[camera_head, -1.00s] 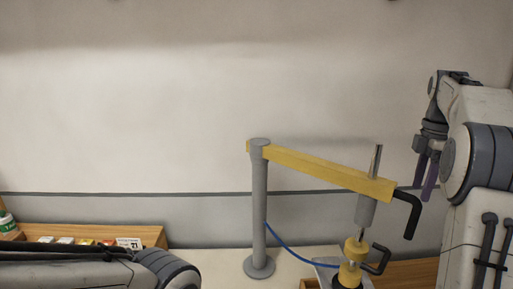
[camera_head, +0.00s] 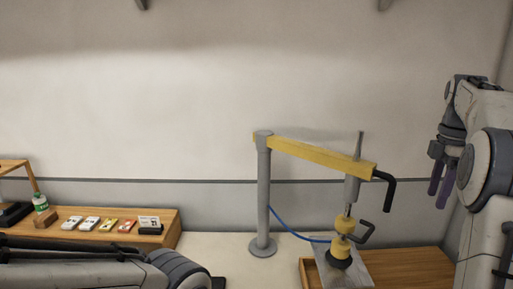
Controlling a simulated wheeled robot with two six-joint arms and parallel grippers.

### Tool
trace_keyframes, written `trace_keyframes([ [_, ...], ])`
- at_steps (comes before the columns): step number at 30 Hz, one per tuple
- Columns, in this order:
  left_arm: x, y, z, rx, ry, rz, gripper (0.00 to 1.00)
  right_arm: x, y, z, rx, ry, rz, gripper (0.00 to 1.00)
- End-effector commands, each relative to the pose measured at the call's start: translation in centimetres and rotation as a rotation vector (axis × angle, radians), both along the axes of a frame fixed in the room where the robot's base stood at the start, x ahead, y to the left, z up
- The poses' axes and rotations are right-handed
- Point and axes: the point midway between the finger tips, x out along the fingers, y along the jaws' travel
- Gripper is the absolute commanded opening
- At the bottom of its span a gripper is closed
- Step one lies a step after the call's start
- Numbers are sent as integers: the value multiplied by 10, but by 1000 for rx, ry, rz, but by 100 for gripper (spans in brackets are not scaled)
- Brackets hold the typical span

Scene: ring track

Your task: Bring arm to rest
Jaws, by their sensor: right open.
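My right gripper (camera_head: 441,182) hangs at the right of the head view with its purple fingers pointing down and apart, empty. It is to the right of the yellow swing arm (camera_head: 315,155) and clear of its black handle (camera_head: 385,188). The yellow arm reaches from a grey post (camera_head: 263,200) to a vertical spindle (camera_head: 352,190). Below the spindle stand yellow parts (camera_head: 342,237) with a second black crank, on a grey plate (camera_head: 355,274). My left arm lies along the lower left edge; its gripper is out of view.
A wooden tray (camera_head: 168,228) at the left holds several small cards or boxes. A green-and-white bottle (camera_head: 40,203) stands beside it. Another wooden tray (camera_head: 405,265) lies at the lower right. A blue cable (camera_head: 290,229) runs from the post. The pale tabletop (camera_head: 225,250) between is bare.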

Motion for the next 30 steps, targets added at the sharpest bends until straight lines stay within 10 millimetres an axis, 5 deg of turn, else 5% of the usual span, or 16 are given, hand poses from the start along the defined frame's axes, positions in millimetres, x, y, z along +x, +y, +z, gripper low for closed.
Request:
trace_keyframes([
  [11,0,0,-20,0,0,1,52,24,77,-28,8,-9,-29,57],
  [20,0,0,-48,0,0,1,52,24,175,-74,23,-16,-106,57],
  [25,0,0,-78,0,0,2,52,-5,266,-126,42,-18,-182,57],
  [30,0,0,-111,0,0,3,52,-72,355,-194,65,-11,-294,57],
])
